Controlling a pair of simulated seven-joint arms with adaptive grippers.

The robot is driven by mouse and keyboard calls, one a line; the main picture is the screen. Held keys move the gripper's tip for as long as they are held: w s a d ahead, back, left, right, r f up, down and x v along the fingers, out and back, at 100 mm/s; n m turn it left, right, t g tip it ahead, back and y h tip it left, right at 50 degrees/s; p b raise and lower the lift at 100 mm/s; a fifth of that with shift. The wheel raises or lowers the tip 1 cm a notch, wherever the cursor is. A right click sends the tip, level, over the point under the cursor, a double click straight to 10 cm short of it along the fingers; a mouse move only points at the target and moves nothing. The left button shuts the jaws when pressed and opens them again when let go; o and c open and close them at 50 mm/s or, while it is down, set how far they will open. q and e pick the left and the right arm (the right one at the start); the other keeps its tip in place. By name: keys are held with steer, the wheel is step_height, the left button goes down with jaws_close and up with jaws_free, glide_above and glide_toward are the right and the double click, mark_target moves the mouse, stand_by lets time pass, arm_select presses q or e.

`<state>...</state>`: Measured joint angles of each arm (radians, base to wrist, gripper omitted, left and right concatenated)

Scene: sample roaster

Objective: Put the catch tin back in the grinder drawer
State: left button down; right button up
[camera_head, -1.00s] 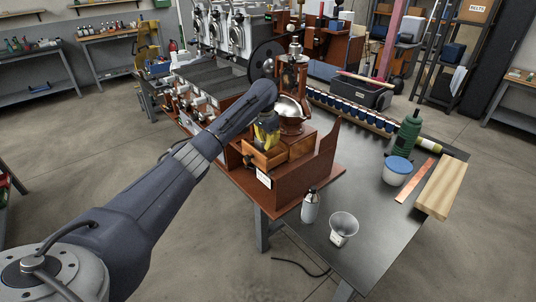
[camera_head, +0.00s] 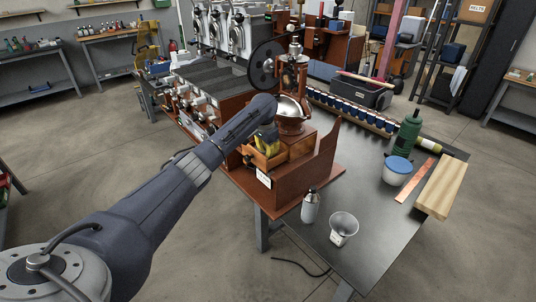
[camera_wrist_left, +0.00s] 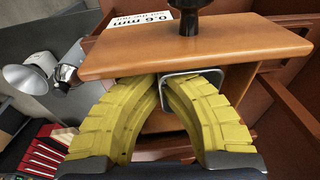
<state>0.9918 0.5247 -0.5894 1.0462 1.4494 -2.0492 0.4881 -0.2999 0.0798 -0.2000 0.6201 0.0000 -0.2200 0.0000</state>
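The grinder (camera_head: 293,113), with a copper and silver body, stands on a wooden base. Its wooden drawer (camera_head: 260,160) is pulled out; in the left wrist view the drawer front (camera_wrist_left: 190,48) with its black knob spans the top. My left gripper (camera_head: 267,143) is at the drawer, its yellow fingers pointing down. In the left wrist view the fingers (camera_wrist_left: 163,84) curve together and nearly meet. The thin metal rim of the catch tin (camera_wrist_left: 192,73) shows at the fingertips, just behind the drawer front, pinched at one wall. The tin's lower part is hidden by the fingers. My right gripper is out of view.
A raised brown panel (camera_head: 318,160) stands right of the drawer.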

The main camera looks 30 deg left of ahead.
arm_select(q)
steer(key=c, duration=1.9)
jaws_free()
steer(key=r, duration=0.4)
steer(key=s+r, duration=0.1)
steer(key=r, duration=0.7)
steer(key=shift+s+r, duration=0.15)
steer(key=shift+s, duration=0.2)
